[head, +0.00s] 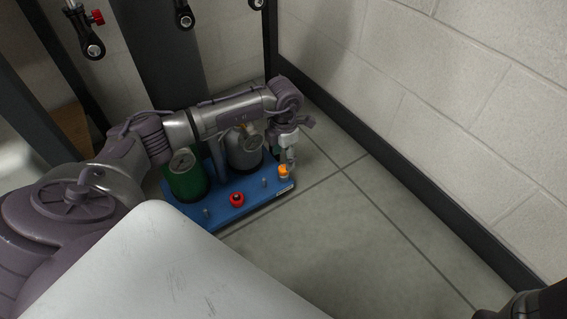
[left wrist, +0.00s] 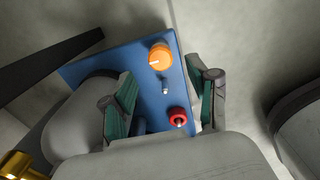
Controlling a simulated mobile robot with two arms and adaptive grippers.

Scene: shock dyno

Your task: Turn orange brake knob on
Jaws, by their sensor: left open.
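The orange brake knob (head: 284,172) sits at the right end of a blue panel (head: 230,208) on the floor. In the left wrist view the knob (left wrist: 160,57) is round, with a white pointer mark facing left. My left gripper (head: 288,152) points down just over the knob in the head view. In the left wrist view my left gripper (left wrist: 163,80) is open, its two green-padded fingers spread to either side, with the knob between and beyond their tips. I cannot tell whether a finger touches the knob.
A red button (head: 237,199) and small metal toggles are on the same panel. A green cylinder (head: 187,178) and a grey cylinder (head: 243,150) stand behind. A block wall (head: 430,110) rises at the right. The floor (head: 345,215) beside the panel is clear.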

